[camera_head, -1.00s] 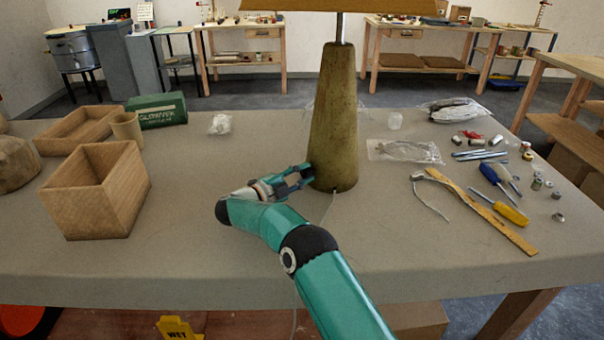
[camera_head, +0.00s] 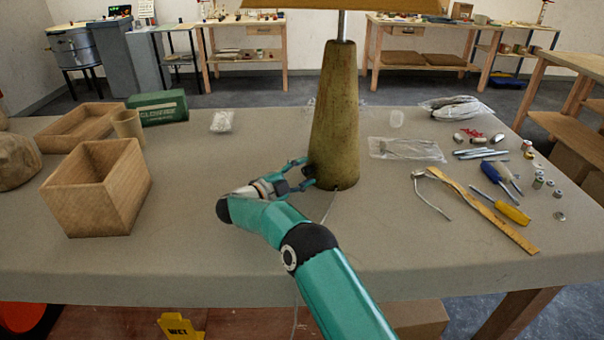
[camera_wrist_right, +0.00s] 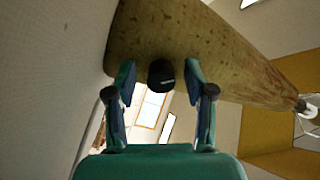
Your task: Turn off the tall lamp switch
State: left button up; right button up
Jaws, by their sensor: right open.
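The tall lamp has a tapered, mottled olive-brown base (camera_head: 336,125) standing on the table, a thin metal stem and a shade (camera_head: 345,4) cut off at the top of the head view. Its switch, a short black round knob (camera_wrist_right: 161,73), sticks out low on the side of the base. My right gripper (camera_head: 306,173) is at the base's lower left side. In the right wrist view my right gripper (camera_wrist_right: 161,78) is open, with one finger on each side of the knob and visible gaps between. The left gripper is not in view.
A wooden ruler (camera_head: 480,207), screwdrivers (camera_head: 513,212) and small parts lie right. A thin cord (camera_head: 329,206) runs from the lamp base towards the front.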

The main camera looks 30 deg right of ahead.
jog(key=a, duration=0.8)
jog(key=s+a, duration=0.1)
jog(key=a, duration=0.3)
jog(key=shift+s, duration=0.1)
jog(key=shift+f, duration=0.1)
